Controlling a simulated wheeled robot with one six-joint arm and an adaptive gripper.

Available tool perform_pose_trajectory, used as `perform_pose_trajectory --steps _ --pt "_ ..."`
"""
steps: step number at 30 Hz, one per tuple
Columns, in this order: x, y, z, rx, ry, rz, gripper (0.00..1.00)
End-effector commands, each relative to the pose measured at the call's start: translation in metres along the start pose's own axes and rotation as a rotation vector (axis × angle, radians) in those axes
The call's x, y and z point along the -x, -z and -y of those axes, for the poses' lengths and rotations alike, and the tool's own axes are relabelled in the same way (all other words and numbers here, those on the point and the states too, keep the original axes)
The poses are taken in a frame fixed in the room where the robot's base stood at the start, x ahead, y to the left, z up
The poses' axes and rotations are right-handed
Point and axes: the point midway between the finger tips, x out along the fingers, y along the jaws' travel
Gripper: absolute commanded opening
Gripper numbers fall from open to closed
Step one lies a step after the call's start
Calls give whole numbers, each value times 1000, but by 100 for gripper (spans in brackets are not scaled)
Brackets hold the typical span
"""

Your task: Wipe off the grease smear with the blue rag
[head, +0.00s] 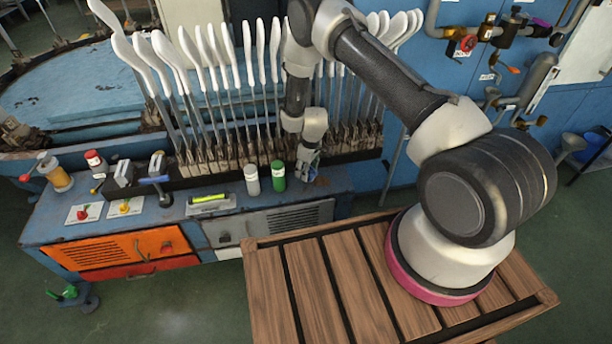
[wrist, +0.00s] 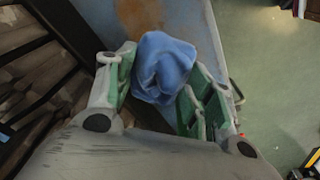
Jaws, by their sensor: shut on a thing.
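My gripper (wrist: 155,90) is shut on the blue rag (wrist: 165,62), which is bunched between its two green-padded fingers in the wrist view. In the head view my gripper (head: 308,168) points down over the right part of the blue bench top, to the right of the green bottle. A brown smear (wrist: 138,14) shows on the bench top in the wrist view, just beyond the rag. Part of a brown patch (head: 322,181) shows beside my gripper in the head view. I cannot tell whether the rag touches the surface.
A green bottle (head: 277,176) and a white bottle (head: 252,180) stand left of my gripper. A row of white sock boards (head: 248,50) rises behind it. A yellow-green marker (head: 209,199) lies in a tray further left. The bench's right edge is close.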

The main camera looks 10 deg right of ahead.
Motion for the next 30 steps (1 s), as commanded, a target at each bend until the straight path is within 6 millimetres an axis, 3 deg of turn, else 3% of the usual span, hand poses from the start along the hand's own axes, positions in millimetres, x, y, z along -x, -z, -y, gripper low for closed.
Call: perform_pose_trajectory --steps 11,30 --pt "31 7 -9 -1 -1 -1 26" --pt "37 4 -10 -20 -2 0 26"
